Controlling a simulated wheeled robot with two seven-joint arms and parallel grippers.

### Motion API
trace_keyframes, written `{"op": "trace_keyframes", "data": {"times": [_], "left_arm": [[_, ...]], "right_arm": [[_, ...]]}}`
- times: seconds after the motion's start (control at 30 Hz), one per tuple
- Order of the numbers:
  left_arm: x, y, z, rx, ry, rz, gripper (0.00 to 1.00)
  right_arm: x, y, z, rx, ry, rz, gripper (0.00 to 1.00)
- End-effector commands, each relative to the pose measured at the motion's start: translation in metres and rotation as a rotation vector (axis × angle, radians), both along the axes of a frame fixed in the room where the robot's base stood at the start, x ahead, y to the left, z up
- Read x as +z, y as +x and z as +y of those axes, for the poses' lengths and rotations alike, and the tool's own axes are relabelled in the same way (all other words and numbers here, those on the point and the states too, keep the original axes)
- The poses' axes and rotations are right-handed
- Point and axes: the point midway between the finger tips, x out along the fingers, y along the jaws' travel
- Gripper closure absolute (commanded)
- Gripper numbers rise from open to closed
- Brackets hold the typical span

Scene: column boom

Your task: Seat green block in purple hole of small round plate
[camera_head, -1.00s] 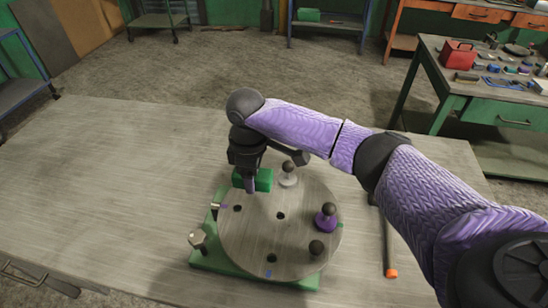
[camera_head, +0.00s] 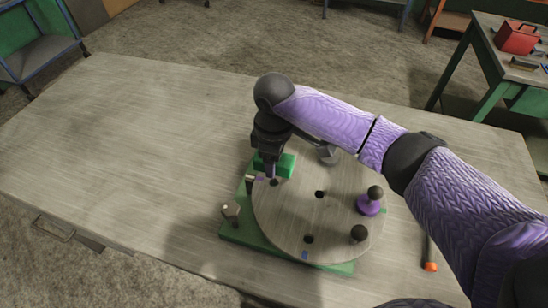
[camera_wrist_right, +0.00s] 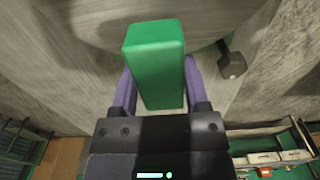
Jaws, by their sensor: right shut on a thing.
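My right gripper (camera_head: 270,172) is shut on the green block (camera_head: 286,165) and holds it at the far left part of the round plate (camera_head: 330,222). The block also shows between the two fingers in the right wrist view (camera_wrist_right: 154,62). A small purple mark (camera_head: 260,178) lies at the plate's left edge, beside a dark hole (camera_head: 274,182) just in front of the gripper. Other dark holes are in the plate's middle (camera_head: 320,194) and front (camera_head: 308,239). I cannot tell whether the block touches the plate. My left gripper is not in view.
An orange-tipped tool (camera_head: 430,266) lies right. The table's left side is clear.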

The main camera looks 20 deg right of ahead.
Motion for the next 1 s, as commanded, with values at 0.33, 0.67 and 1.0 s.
{"op": "trace_keyframes", "data": {"times": [0.33, 0.67, 1.0], "left_arm": [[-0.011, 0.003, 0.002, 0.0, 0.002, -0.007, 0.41], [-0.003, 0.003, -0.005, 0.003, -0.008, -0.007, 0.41], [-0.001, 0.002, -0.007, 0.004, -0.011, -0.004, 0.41]], "right_arm": [[-0.009, 0.0, 0.0, -0.001, -0.001, -0.001, 1.0], [-0.007, 0.0, 0.0, -0.001, 0.0, -0.001, 1.0], [-0.009, 0.0, 0.0, -0.001, -0.001, -0.001, 1.0]]}}
